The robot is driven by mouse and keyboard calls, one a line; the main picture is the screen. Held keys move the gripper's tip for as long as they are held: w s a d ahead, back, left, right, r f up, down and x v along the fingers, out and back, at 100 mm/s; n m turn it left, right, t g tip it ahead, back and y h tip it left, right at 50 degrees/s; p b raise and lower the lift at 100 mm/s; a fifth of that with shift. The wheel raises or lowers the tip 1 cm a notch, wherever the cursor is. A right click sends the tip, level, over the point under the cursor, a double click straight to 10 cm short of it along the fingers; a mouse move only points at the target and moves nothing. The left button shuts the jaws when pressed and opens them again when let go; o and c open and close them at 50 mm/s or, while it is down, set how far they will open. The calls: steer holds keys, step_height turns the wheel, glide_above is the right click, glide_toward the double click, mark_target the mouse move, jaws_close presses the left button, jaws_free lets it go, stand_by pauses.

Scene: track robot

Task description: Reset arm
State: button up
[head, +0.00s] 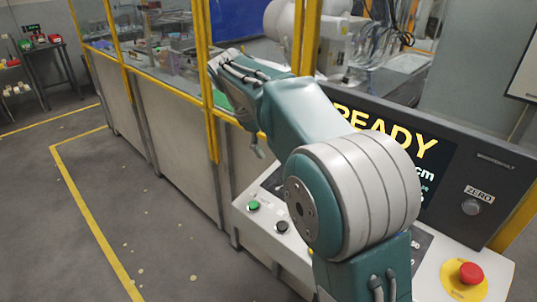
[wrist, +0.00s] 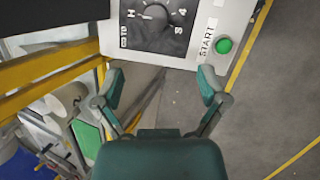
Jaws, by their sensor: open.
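My gripper (wrist: 162,86) is open in the wrist view, with its two green fingers spread wide and nothing between them. Beyond the fingertips is the edge of the pale control panel (wrist: 185,59). The panel carries a black rotary knob (wrist: 153,20) with letters around it and a green START button (wrist: 224,45) to its right. In the head view my arm reaches up and away over the control panel (head: 462,263), bent at a large grey-banded joint. Only a small part of the gripper (head: 255,148) shows below the arm's far end; the rest is hidden.
A dark display (head: 440,160) reads READY, partly hidden by my arm, with a ZERO knob (head: 471,207) at its right. A red mushroom button (head: 470,273) sits front right. A yellow-framed enclosure (head: 185,140) stands behind. The floor (head: 105,205) at left is clear, with yellow lines.

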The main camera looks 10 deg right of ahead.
steer(key=shift+r, duration=0.1)
steer(key=s+d+r+m+t+y, duration=0.1)
steer(key=s+d+m+t+y, duration=0.25)
steer(key=s, duration=0.95)
steer(key=s+d+f+m+t, duration=0.1)
steer(key=s+f+m, duration=0.1)
steer(key=s, duration=0.5)
steer(key=s+d+f+m+t+y, duration=0.1)
steer(key=s+f+m, duration=0.2)
steer(key=s+f, duration=0.2)
steer(key=shift+s, duration=1.1)
